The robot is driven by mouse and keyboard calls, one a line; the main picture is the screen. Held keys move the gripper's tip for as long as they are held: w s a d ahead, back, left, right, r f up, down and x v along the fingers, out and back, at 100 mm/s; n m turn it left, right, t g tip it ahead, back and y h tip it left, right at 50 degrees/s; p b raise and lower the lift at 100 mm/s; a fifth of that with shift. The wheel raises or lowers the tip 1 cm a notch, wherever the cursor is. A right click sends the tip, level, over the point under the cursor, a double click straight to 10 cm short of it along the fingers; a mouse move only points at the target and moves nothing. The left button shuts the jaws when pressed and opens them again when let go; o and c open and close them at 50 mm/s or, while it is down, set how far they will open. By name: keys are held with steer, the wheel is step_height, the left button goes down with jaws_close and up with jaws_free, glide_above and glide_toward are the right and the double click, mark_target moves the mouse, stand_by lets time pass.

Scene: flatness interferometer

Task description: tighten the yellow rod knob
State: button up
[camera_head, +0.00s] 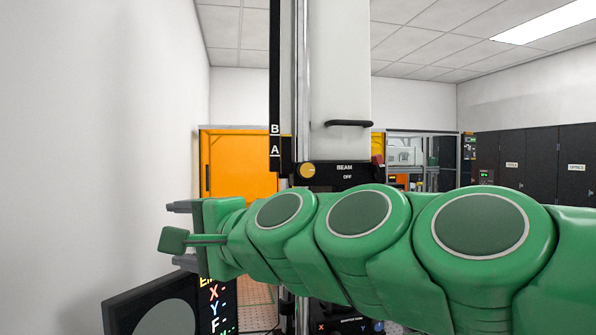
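The yellow rod knob (307,170) is a small round knob on the black carriage beside the vertical metal rod, left of the "BEAM OFF" label. The black scale next to the rod shows the marks B and A just above it. My green arm crosses the picture below the knob from the right. My gripper (180,235) is at the left, pointing left, with its two dark fingers wide apart.
A tall white column (340,70) with a black handle (349,123) stands behind the rod. A tilted screen (165,312) is at the lower left, below my gripper. An orange panel (240,165) is behind. Dark cabinets (540,160) line the right wall.

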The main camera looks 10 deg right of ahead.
mark_target(307, 170)
steer(key=w+d+r+m+t+h, duration=0.1)
steer(key=w+d+r+m+t, duration=0.2)
steer(key=d+r+m, duration=0.3)
steer(key=w+d+r+m+t+h, duration=0.2)
steer(key=w+d+r+m+t, duration=0.15)
steer(key=r+m, duration=0.35)
steer(key=w+d+f+m+h, duration=0.3)
steer(key=w+d+m+h, duration=0.1)
steer(key=d+m, duration=0.35)
steer(key=w+d+f+m+h, duration=0.3)
steer(key=w+d+m+h, duration=0.15)
steer(key=d+m, duration=0.3)
steer(key=shift+g, duration=0.45)
steer(key=shift+w+a+r, duration=0.1)
steer(key=shift+w+a, duration=0.05)
steer(key=shift+w, duration=1.2)
steer(key=shift+w+a+r, duration=0.1)
steer(key=shift+w+a, duration=0.1)
steer(key=shift+w, duration=1.1)
steer(key=shift+w+a+r, duration=0.1)
steer(key=shift+w+a, duration=0.05)
steer(key=shift+w, duration=1.2)
steer(key=shift+c, duration=0.4)
steer(key=c, duration=1)
